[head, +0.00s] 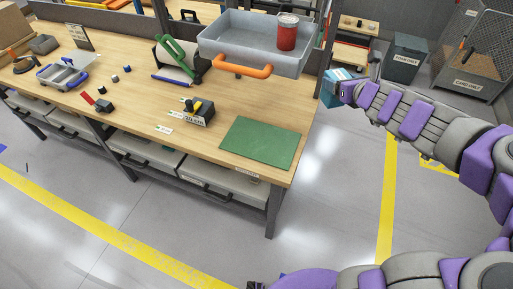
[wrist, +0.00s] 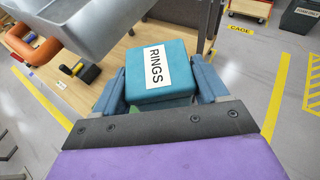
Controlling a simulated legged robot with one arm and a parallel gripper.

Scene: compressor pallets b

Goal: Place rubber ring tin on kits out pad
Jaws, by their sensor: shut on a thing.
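The rubber ring tin is a teal box labelled RINGS (wrist: 148,84). It sits between the two fingers of my gripper (wrist: 160,90) in the wrist view, shut on its sides. In the head view the tin (head: 330,90) shows small at the end of my arm, held off the right end of the workbench. My gripper (head: 345,92) is partly hidden there by the wrist. A green pad (head: 258,143) lies bare at the bench's right front corner, with a small label on the bench edge below it, too small to read.
A grey tray (head: 225,47) with an orange handle stands raised over the bench's back right, a red tin (head: 287,36) in it. A small black block holder (head: 198,113) stands left of the pad.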

